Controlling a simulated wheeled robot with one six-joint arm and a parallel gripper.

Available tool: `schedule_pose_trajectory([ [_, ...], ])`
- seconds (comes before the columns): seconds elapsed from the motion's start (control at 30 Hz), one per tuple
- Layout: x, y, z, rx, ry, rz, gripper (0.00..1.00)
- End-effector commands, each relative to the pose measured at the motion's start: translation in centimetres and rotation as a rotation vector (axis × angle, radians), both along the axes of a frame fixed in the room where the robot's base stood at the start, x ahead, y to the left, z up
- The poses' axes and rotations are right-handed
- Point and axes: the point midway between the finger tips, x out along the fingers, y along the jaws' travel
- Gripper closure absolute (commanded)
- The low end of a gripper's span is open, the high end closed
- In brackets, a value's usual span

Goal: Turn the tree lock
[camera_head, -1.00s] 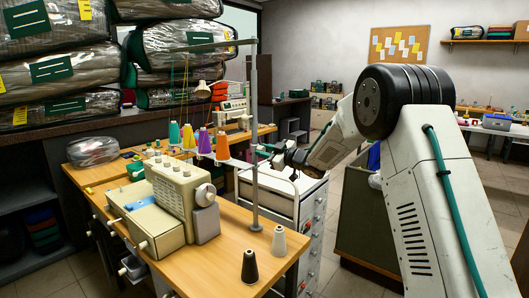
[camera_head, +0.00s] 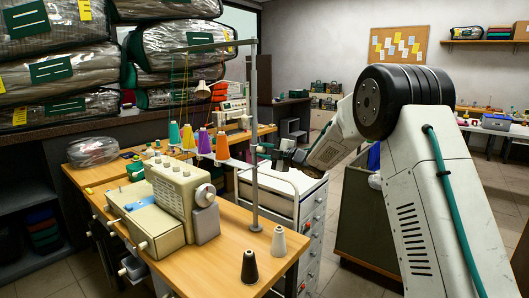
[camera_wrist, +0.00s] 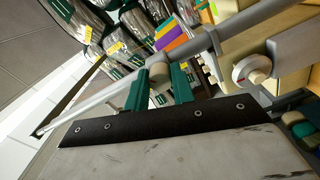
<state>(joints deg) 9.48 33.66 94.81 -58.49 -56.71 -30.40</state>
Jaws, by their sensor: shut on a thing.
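The thread tree is a grey upright pole (camera_head: 254,190) at the right side of the sewing table. It carries a top bar and a lower arm with several coloured thread cones (camera_head: 206,142). My gripper (camera_head: 264,150) is at the pole, about level with the cones. In the wrist view the pole (camera_wrist: 98,98) runs diagonally across. The lock, a small pale round knob (camera_wrist: 159,73), sits against the pole between the green fingers of my gripper (camera_wrist: 158,87), which are shut on it. The lock is too small to make out in the head view.
A cream sewing machine (camera_head: 178,195) stands on the wooden table (camera_head: 215,268) left of the pole. A black cone (camera_head: 249,267) and a white cone (camera_head: 278,243) stand near the pole's base. A white drawer cart (camera_head: 308,225) is behind the table.

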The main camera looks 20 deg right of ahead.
Motion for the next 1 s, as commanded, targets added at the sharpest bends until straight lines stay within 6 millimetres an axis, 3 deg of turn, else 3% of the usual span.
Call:
schedule_pose_trajectory([
  [0.67, -0.06, -0.02, -0.17, -0.052, -0.034, 0.001, 0.98],
  [0.7, -0.06, -0.02, -0.17, -0.052, -0.034, 0.001, 0.7],
  [0.77, -0.06, -0.01, -0.16, -0.052, -0.034, 0.001, 0.54],
  [1.0, -0.03, 0.06, -0.07, -0.051, -0.035, 0.001, 0.54],
])
